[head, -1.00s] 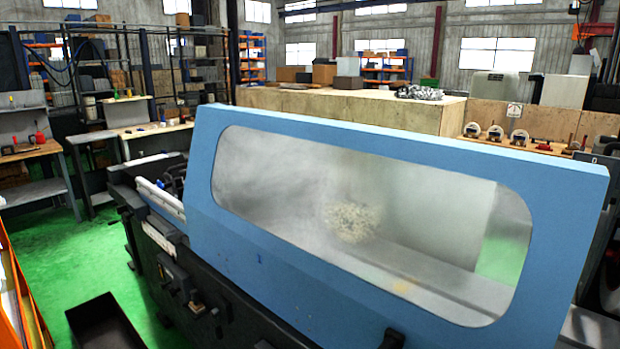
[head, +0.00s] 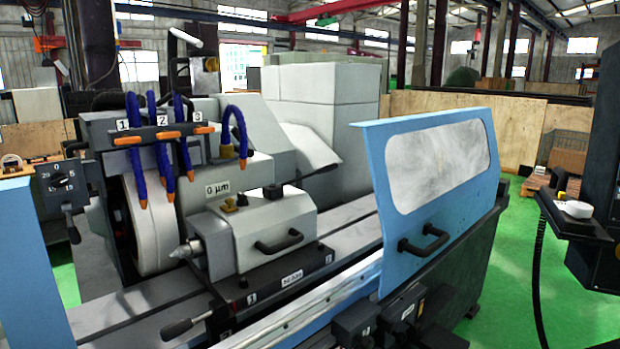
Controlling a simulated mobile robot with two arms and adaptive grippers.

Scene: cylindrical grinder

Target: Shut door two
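A blue sliding door (head: 465,220) with a clouded window and a black handle (head: 424,241) stands at the right end of the grinder in the head view. Part of another blue panel (head: 32,270) shows at the left edge. A wide gap lies between them, leaving the grinding wheel (head: 150,225) and the grey headstock (head: 262,228) exposed. I see no number on either blue part, so I cannot tell by label which is door two. Neither of my grippers is in view.
A pale rail (head: 300,312) runs along the machine front towards the right door. Black control boxes (head: 405,308) sit below it. A dark panel with a small shelf (head: 575,212) stands at the far right. Green floor (head: 510,285) is open right of the machine.

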